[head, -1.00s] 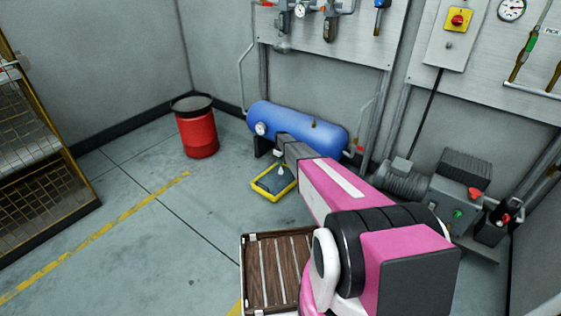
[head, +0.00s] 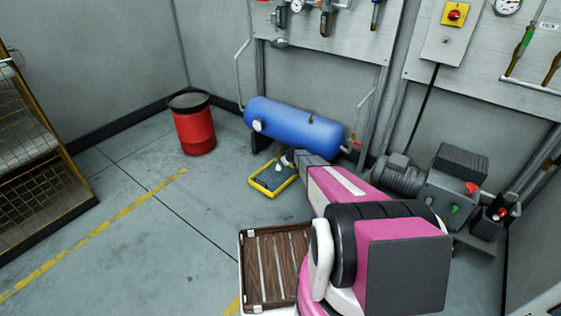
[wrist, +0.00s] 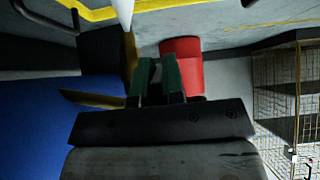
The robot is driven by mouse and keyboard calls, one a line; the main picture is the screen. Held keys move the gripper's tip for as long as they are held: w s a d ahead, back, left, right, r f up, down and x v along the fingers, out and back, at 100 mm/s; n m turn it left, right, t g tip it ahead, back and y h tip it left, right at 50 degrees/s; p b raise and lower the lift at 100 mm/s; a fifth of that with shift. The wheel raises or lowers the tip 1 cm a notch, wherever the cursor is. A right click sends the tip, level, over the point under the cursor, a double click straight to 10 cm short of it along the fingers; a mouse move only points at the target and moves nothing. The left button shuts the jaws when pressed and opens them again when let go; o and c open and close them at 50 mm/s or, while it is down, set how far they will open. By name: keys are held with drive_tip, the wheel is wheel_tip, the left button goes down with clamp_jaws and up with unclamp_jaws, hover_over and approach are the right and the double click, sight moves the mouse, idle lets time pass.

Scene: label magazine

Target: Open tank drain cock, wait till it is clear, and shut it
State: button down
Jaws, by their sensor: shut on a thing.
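The blue tank (head: 295,122) lies on its side near the back wall; it fills the left of the wrist view (wrist: 35,125). The brass drain cock (wrist: 130,55) is at the tank, with a brass lever (wrist: 85,98) running to my fingers. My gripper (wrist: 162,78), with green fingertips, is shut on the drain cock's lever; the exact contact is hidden. A white tapering streak (wrist: 122,10) at the cock also shows above the yellow-rimmed tray (head: 264,188) in the head view. It looks like outflow; I cannot tell whether it is clear.
A red bin (head: 194,130) stands to the left of the tank. A motor and compressor unit (head: 445,185) is at the right. A wooden slatted surface (head: 275,265) is in front, beside my arm. A mesh rack (head: 35,165) is at far left; the floor between is free.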

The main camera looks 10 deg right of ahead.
drive_tip(key=shift+d+f+t+y, duration=0.1)
drive_tip(key=shift+f+t+y, duration=0.7)
drive_tip(key=shift+t+y, duration=0.3)
drive_tip(key=c, duration=1.2)
unclamp_jaws()
drive_tip(key=shift+s, duration=0.1)
drive_tip(key=v, duration=1)
drive_tip(key=shift+s+d, duration=0.25)
drive_tip(key=shift+d, duration=0.05)
